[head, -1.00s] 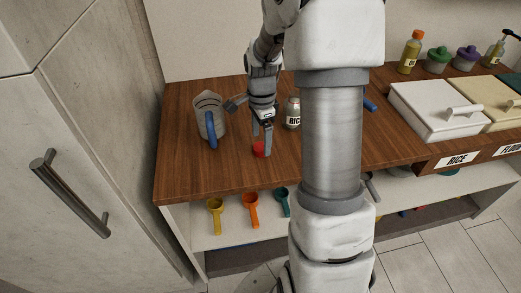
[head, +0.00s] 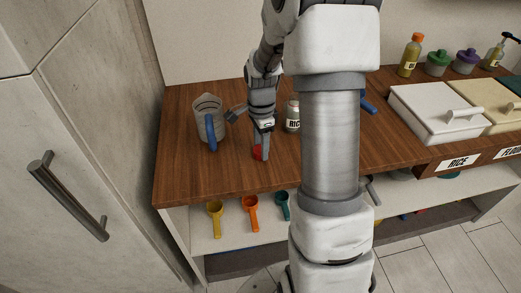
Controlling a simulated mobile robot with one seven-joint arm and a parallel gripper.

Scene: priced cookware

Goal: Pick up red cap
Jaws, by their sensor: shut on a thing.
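The red cap (head: 257,154) is a small red piece low on the wooden counter (head: 210,175), in the left part of the head view. My gripper (head: 260,155) points down over it with its fingers around it. The gripper is shut on the cap, and the fingers hide part of it. The cap is at or very close to the counter top; I cannot tell whether it touches the wood.
A measuring jug with a blue handle (head: 209,120) stands left of my gripper. A rice jar (head: 292,115) stands close on its right. White and cream lidded bins (head: 440,112) are farther right. Several coloured scoops (head: 250,212) hang below the front edge.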

